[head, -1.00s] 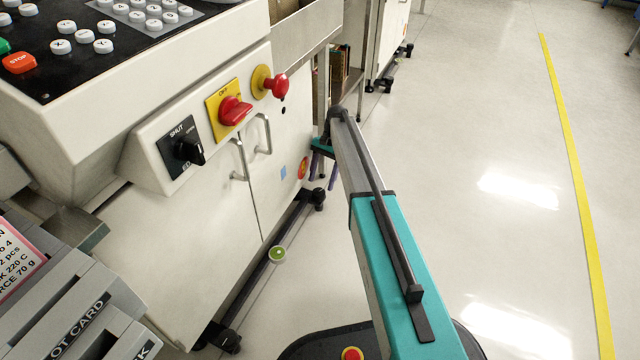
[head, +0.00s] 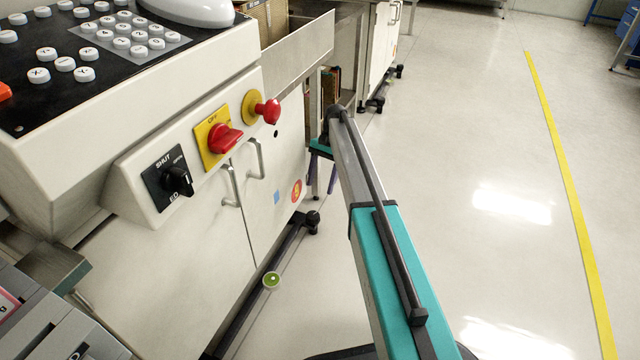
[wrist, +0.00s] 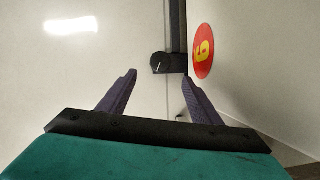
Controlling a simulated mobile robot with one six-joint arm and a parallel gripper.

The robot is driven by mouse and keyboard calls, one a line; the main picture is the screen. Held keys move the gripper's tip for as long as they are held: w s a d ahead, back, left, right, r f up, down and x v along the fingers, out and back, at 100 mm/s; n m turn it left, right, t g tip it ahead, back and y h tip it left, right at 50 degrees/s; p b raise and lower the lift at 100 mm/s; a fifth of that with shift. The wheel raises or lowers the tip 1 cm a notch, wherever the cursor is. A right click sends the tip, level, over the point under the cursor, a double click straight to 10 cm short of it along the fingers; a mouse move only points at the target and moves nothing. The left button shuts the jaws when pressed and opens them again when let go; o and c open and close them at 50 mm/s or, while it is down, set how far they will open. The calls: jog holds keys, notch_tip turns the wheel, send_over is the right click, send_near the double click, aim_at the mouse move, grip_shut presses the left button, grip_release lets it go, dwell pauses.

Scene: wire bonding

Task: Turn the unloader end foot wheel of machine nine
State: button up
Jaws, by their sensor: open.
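The foot wheel (head: 313,221) is a small black knob at the far end of the dark base rail (head: 250,305) under the white machine. In the wrist view the foot wheel (wrist: 161,63) shows a pale line on its face. My gripper (head: 322,188) hangs beside the machine's far corner. In the wrist view my gripper (wrist: 159,78) is open and empty, its two purple fingers either side of the foot wheel's line, with the wheel beyond the tips. A round red sticker (wrist: 203,50) with a yellow figure, 6 or 9 by its way up, is on the panel beside it.
A green round level (head: 272,280) sits by the rail. The cabinet doors have metal handles (head: 255,158); a red knob (head: 267,111) and red switch (head: 224,140) stick out above. Another machine (head: 385,40) stands beyond. The floor to the right is clear up to a yellow line (head: 560,160).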

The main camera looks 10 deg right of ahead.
jog(key=shift+s, duration=0.1)
jog(key=s+a+r+n+g+h+p, duration=0.15)
jog(key=s+r+p, duration=0.35)
jog(key=s+p, duration=1.05)
jog(key=s+a+r+n+p, duration=0.1)
jog(key=s+r+n+p, duration=0.3)
jog(key=s+p, duration=1.15)
jog(key=s+r+n+h+p, duration=0.1)
jog(key=s+r+n+p, duration=0.2)
jog(key=s+r+p, duration=2)
jog(key=s+p, duration=0.2)
jog(key=p, duration=0.6)
jog(key=shift+s+d+r+g, duration=0.35)
jog(key=shift+s+d, duration=0.05)
jog(key=shift+h, duration=0.25)
